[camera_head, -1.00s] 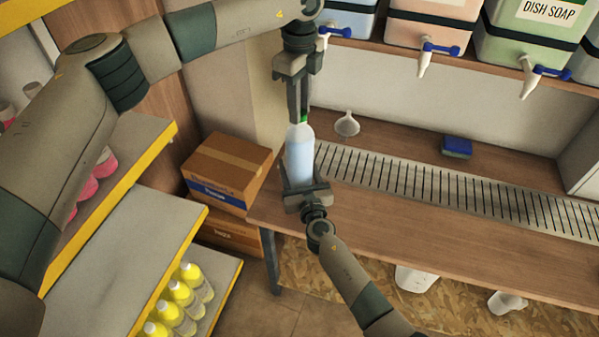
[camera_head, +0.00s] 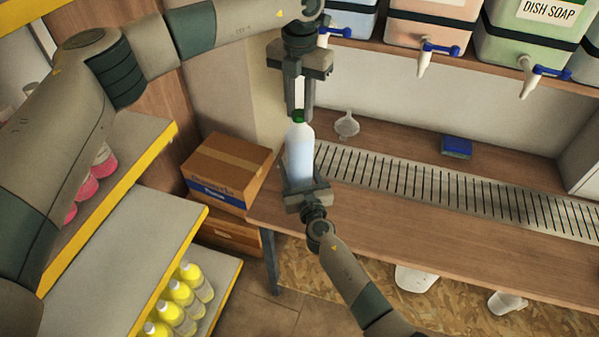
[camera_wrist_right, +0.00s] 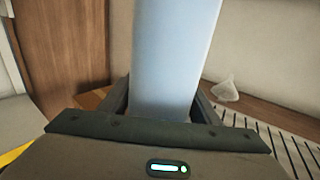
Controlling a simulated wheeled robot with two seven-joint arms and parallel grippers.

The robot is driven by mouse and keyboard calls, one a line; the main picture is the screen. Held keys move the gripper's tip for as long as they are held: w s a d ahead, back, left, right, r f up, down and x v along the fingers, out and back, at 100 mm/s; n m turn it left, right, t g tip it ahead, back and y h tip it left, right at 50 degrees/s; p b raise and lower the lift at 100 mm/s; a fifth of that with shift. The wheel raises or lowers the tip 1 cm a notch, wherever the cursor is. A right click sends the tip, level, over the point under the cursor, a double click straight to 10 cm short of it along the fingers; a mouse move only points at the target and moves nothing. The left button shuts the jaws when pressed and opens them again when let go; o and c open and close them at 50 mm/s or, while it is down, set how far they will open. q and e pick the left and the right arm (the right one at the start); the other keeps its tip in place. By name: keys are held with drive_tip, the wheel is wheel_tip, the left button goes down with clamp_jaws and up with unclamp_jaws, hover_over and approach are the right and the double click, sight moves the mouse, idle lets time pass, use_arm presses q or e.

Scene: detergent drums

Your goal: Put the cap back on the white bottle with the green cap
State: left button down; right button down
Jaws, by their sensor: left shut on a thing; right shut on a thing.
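The white bottle (camera_head: 300,155), translucent with pale blue contents, stands upright in my right gripper (camera_head: 307,190). That gripper is shut around its lower part, and the bottle (camera_wrist_right: 175,60) rises between the fingers in the right wrist view. The green cap (camera_head: 299,117) is at the bottle's mouth. My left gripper (camera_head: 300,110) points straight down from above, with its fingertips shut on the cap. I cannot tell how tightly the cap sits on the neck.
A clear funnel (camera_head: 347,125) and a blue sponge (camera_head: 457,147) lie on the wooden counter (camera_head: 400,222), behind a slotted metal drain (camera_head: 430,185). Drums with taps (camera_head: 427,55) hang over the back. A cardboard box (camera_head: 228,172) and shelves with yellow-capped bottles (camera_head: 182,297) are at left.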

use_arm(q)
drive_tip(key=m, duration=2.7)
drive_tip(key=c, duration=1.4)
unclamp_jaws()
drive_tip(key=shift+o, duration=0.2)
wheel_tip(320, 180, up, 12)
